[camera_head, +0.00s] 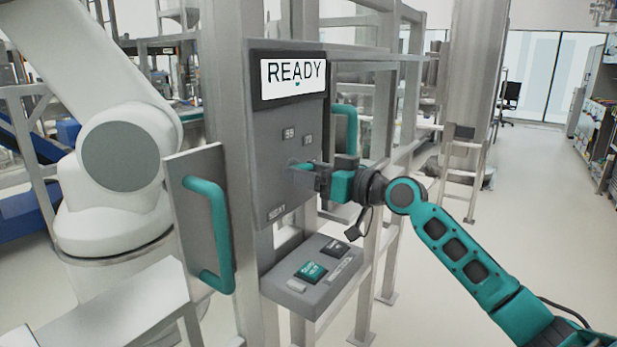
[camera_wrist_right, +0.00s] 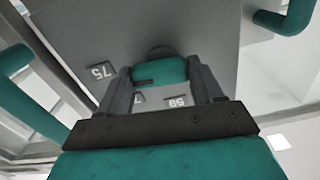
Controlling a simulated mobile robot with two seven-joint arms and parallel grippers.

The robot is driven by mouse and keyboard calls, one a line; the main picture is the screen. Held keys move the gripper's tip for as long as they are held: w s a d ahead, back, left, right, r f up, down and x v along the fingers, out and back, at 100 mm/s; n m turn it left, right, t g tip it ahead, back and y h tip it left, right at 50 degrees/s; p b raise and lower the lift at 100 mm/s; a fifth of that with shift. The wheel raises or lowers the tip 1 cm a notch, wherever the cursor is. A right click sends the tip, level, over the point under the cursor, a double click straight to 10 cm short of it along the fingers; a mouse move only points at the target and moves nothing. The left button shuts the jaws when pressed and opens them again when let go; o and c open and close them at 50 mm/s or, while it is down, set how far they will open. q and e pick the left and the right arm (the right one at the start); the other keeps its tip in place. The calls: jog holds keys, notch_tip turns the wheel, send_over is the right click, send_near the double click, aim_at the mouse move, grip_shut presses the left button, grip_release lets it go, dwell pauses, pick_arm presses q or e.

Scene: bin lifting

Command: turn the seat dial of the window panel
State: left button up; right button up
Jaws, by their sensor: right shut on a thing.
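The window panel (camera_head: 262,135) is a grey upright box on a metal frame, with a screen (camera_head: 292,77) reading "READY" at its top. The seat dial (camera_head: 302,167) sticks out of its front as a small teal knob, partly hidden by my right gripper (camera_head: 313,171). In the right wrist view the teal dial (camera_wrist_right: 160,71) lies between the two dark fingers of my right gripper (camera_wrist_right: 161,76), which is shut on it. My left gripper is not in view.
A grey button box (camera_head: 312,277) with a green button juts out below the panel. Teal handles (camera_head: 210,235) flank the panel on both sides. A large white robot arm (camera_head: 120,150) stands at the left. The floor on the right is open.

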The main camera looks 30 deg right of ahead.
pick_arm(q)
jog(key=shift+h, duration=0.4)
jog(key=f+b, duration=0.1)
jog(key=b, duration=0.1)
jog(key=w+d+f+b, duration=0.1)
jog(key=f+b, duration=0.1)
jog(key=b, duration=0.1)
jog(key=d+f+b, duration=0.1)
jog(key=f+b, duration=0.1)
jog(key=b, duration=0.1)
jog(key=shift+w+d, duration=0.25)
pick_arm(e)
jog(key=n, duration=0.9)
jog(key=shift+r, duration=0.1)
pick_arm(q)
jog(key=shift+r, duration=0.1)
pick_arm(e)
jog(key=o, duration=0.9)
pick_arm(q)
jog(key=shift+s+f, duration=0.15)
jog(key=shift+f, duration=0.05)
pick_arm(e)
jog(key=shift+o, duration=0.8)
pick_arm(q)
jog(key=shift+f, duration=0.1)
